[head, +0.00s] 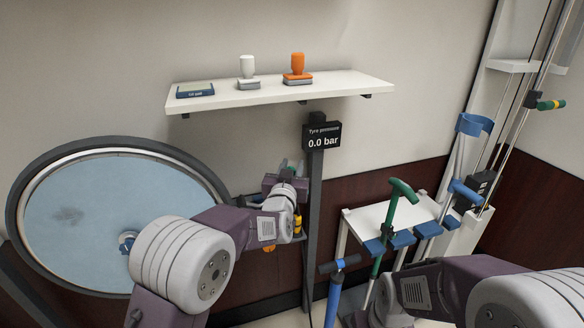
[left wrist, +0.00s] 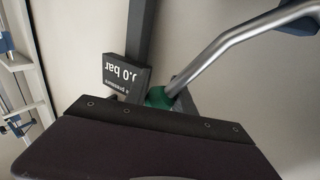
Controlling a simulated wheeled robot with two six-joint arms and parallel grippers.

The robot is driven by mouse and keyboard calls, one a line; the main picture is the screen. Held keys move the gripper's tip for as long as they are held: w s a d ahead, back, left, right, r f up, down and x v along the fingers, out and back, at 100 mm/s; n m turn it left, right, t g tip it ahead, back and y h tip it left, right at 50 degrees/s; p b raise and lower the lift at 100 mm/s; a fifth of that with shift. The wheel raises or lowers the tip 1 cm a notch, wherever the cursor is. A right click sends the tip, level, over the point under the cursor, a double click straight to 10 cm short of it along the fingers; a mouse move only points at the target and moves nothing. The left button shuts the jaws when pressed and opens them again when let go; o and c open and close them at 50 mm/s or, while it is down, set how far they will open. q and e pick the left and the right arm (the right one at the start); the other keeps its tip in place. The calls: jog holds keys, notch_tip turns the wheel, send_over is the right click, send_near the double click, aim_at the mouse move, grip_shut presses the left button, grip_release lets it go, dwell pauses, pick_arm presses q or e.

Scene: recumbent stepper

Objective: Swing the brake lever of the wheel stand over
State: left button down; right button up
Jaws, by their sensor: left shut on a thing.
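The wheel stand (head: 122,242) at the left of the head view holds a large wheel with a pale blue disc and a dark rim. In the left wrist view a silver lever rod (left wrist: 215,52) with a green grip (left wrist: 158,97) comes down from the upper right to my gripper. I take it for the brake lever. My left gripper (head: 287,172) is shut at its green end, in front of the dark post. Its jaws hide part of the grip. My arm hides the rod in the head view. My right arm shows at the lower right, but its gripper does not.
A gauge (head: 322,135) on the post reads 0.0 bar. A white shelf (head: 345,84) above holds a white-topped and an orange-topped item and a blue box. A white rack (head: 367,215) with green and blue handled canes stands at the right, near my right arm.

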dwell(0.7)
pick_arm(q)
jog(key=s+a+r+n+t+y+b, duration=0.1)
jog(key=s+a+r+n+t+b, duration=0.2)
jog(key=a+n+b, duration=0.5)
jog(key=shift+a+r+n+t+y+b, duration=0.35)
jog(key=shift+a+b, duration=0.3)
jog(key=shift+b, duration=3.45)
jog(key=c, duration=1.2)
grip_release()
jog(key=shift+o, duration=0.7)
jog(key=shift+a, duration=0.1)
